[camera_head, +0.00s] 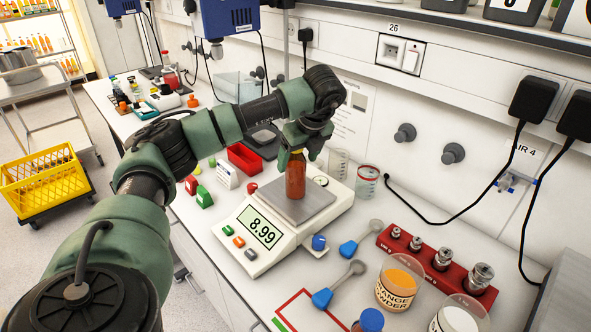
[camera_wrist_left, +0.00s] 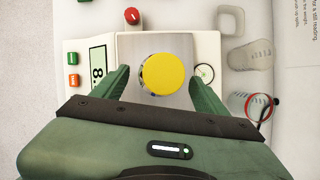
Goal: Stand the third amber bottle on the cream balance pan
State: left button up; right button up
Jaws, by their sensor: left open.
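An amber bottle (camera_head: 295,175) with a yellow cap stands upright on the metal pan (camera_head: 318,200) of the cream balance (camera_head: 275,258). The balance display reads 8.99. My left gripper (camera_head: 300,145) is just above and behind the bottle's top. In the left wrist view its two green fingers (camera_wrist_left: 162,88) are open on either side of the round yellow cap (camera_wrist_left: 166,74), with visible gaps to it. The pan (camera_wrist_left: 128,48) shows around the cap there. My right gripper is not in view.
A red rack of metal weights (camera_head: 432,268), blue-ended scoops (camera_head: 360,238) and an orange powder tub (camera_head: 398,288) lie right of the balance. Glass beakers (camera_head: 367,180) stand behind it. A red tray (camera_head: 245,158) and small boxes lie to its left.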

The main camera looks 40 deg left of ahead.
pick_arm(q)
jog(key=v, duration=0.7)
jog(key=shift+b, duration=0.4)
jog(key=shift+s+d+r, duration=0.1)
jog(key=shift+d+r, duration=0.15)
jog(key=shift+r, duration=0.2)
